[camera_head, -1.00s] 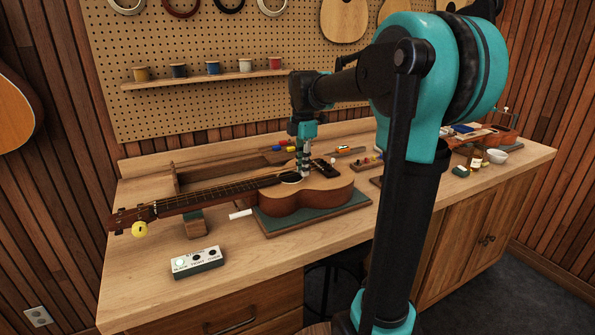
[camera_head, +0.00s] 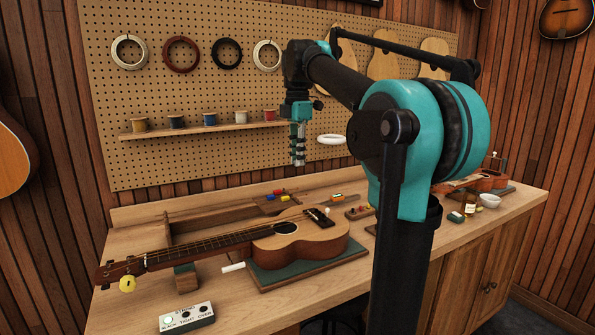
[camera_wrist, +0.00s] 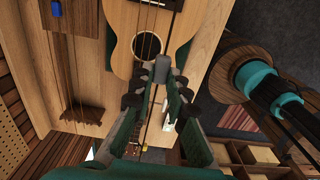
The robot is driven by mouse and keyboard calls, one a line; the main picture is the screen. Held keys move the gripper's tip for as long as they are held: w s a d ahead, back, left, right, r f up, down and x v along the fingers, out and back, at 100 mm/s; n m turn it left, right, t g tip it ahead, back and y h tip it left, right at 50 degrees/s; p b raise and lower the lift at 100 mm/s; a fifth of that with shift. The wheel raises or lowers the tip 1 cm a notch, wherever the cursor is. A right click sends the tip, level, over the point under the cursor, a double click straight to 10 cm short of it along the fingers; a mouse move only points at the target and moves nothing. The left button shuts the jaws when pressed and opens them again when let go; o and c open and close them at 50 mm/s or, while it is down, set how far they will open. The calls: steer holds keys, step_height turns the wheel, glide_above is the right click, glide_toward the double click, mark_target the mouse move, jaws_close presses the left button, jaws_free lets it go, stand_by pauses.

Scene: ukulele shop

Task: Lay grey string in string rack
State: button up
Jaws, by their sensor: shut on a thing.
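My gripper (camera_head: 299,158) is raised in front of the pegboard, above the workbench and pointing down. In the wrist view its fingers (camera_wrist: 165,85) are shut on a thin thing, the grey string, which is hard to make out against the ukulele. The ukulele (camera_head: 307,242) lies on a green-topped stand below, its neck to the left. The string rack seems to be the low wooden frame (camera_head: 168,229) behind the ukulele's neck. In the wrist view a brown notched block (camera_wrist: 82,114) with thin strings across it shows at the left, apart from the fingers.
A labelled box (camera_head: 187,318) stands at the front. A yellow round piece (camera_head: 127,284) is by the headstock. A shelf with spools (camera_head: 210,119) is behind. Small parts lie at the bench's back.

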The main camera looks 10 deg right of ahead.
steer(key=shift+r, duration=2.7)
